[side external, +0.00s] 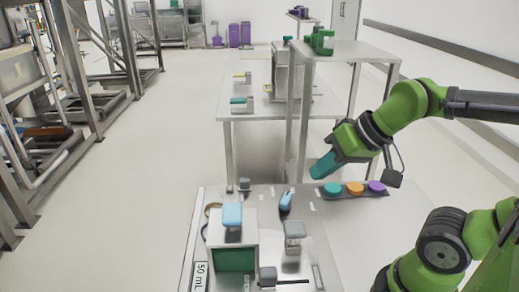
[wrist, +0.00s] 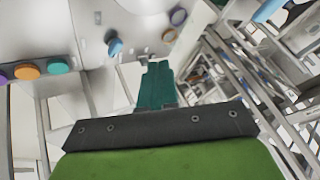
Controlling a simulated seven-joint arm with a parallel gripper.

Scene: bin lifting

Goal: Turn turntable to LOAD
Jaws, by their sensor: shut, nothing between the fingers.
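My gripper (side external: 322,168) has teal fingers and hangs above the far edge of the near table, a little left of and above the row of coloured buttons. In the wrist view its fingers (wrist: 156,84) are together and empty. A small blue handle-like piece (side external: 286,201) stands on the table, left of and below the gripper; it also shows in the wrist view (wrist: 115,46), apart from the fingers. I cannot make out for certain which part is the turntable, and no LOAD marking is readable.
Teal (side external: 332,189), orange (side external: 355,188) and purple (side external: 377,188) buttons sit on a dark strip. A box (side external: 217,240) with a blue-topped piece (side external: 232,214) and a grey-topped post (side external: 294,232) stand nearer. A tall metal stand (side external: 340,50) rises behind the gripper.

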